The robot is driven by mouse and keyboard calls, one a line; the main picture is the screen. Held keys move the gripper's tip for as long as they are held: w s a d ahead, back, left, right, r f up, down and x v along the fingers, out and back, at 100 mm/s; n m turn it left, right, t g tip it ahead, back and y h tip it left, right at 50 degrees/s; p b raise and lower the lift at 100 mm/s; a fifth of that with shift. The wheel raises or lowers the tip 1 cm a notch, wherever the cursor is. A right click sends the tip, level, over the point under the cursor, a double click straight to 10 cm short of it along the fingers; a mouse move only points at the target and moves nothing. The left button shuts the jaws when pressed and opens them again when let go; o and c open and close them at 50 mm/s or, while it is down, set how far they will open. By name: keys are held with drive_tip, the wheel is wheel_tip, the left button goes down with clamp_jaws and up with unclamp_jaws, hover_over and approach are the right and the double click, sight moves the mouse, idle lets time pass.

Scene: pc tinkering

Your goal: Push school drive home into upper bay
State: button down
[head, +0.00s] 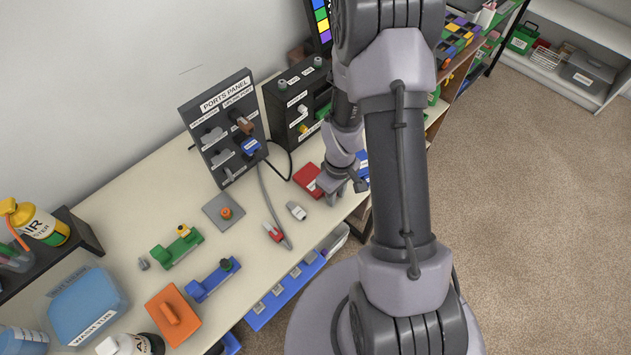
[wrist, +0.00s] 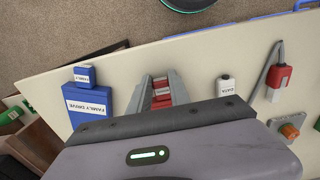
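A flat red drive (head: 307,180) lies on the table beside my gripper (head: 345,192) in the head view; its name is not legible. In the wrist view, red parts (wrist: 161,92) show between the fingers of my gripper (wrist: 160,80), and the rest is hidden below my wrist. I cannot tell whether the fingers press on the red piece. A dark box (head: 291,117) with labels and knobs on its face stands at the back of the table. I cannot make out which opening is the upper bay.
A blue drive labelled FAMILY DRIVE (wrist: 88,103) lies to the left in the wrist view. A white DATA stick (wrist: 224,87) and a red plug with a cable (wrist: 279,80) lie to the right. The ports panel (head: 226,127) stands left of the dark box.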

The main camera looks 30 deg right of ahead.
idle(0.3)
drive_tip(key=shift+r+p, duration=3)
drive_tip(key=shift+r, duration=1.1)
drive_tip(key=shift+f, duration=0.1)
